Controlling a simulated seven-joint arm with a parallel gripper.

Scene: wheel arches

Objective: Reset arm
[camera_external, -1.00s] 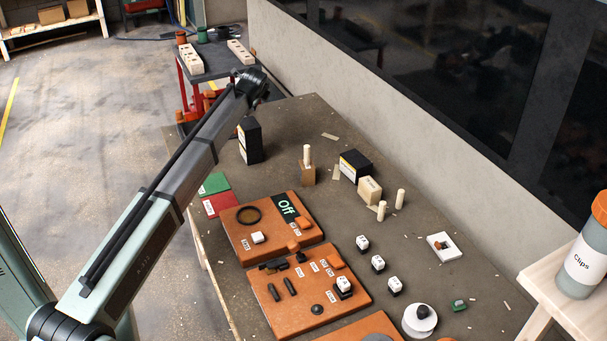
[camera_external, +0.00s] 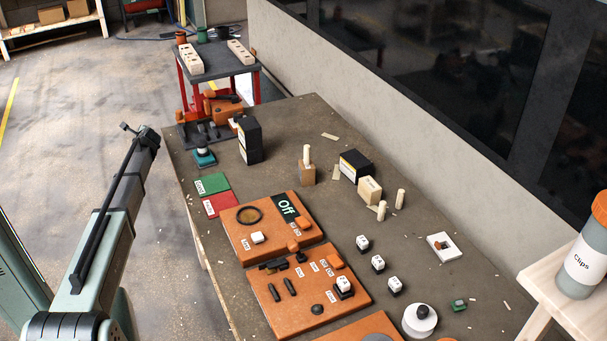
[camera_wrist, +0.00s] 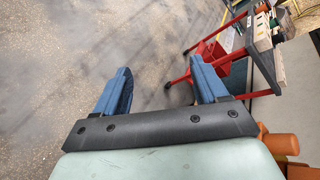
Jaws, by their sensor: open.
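My gripper (camera_wrist: 163,88) shows in the wrist view with its two blue fingers spread apart. The gripper's fingers cannot be made out there.
The bench holds orange boards (camera_external: 300,295), a black box (camera_external: 249,140), a green card (camera_external: 212,183), a red card (camera_external: 220,204) and several small white-topped blocks. A red-legged cart (camera_external: 215,60) stands behind the bench. The floor to the left is open.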

